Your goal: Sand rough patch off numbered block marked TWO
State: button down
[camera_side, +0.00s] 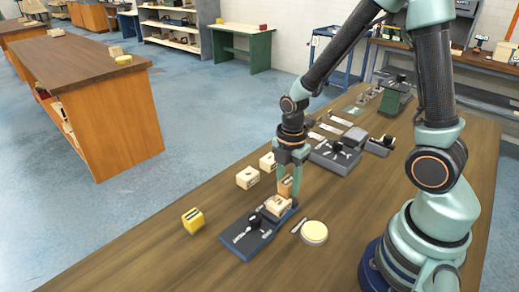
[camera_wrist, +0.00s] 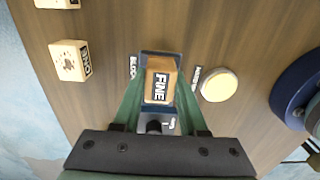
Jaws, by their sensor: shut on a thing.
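My gripper (camera_side: 288,172) is shut on a tan sanding block (camera_side: 286,188). In the wrist view the sanding block (camera_wrist: 160,82) reads FINE and sits between the two green fingers. It is right above a pale wooden block (camera_side: 277,206) that rests on the dark blue fixture plate (camera_side: 236,240). I cannot tell whether the two touch. The number on that pale block is not readable, and the held block hides it in the wrist view. In the wrist view a block marked ONE (camera_wrist: 71,61), with a dark rough patch, lies to the left.
Two pale blocks (camera_side: 247,178) (camera_side: 267,162) and a yellow block (camera_side: 193,220) stand left of the plate. A round cream pad (camera_side: 314,232) lies to its right, beside a label strip (camera_side: 298,225). The front-left tabletop is clear.

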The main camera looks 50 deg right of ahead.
jog(key=shift+a+r, duration=0.1)
jog(key=shift+r, duration=3.75)
jog(key=shift+f, duration=0.2)
jog(key=shift+f, duration=3.7)
jog(key=shift+a+f, duration=0.25)
jog(key=shift+a, duration=2.85)
jog(key=shift+d, duration=3.2)
jog(key=shift+a+r, duration=0.1)
jog(key=shift+r, duration=4.05)
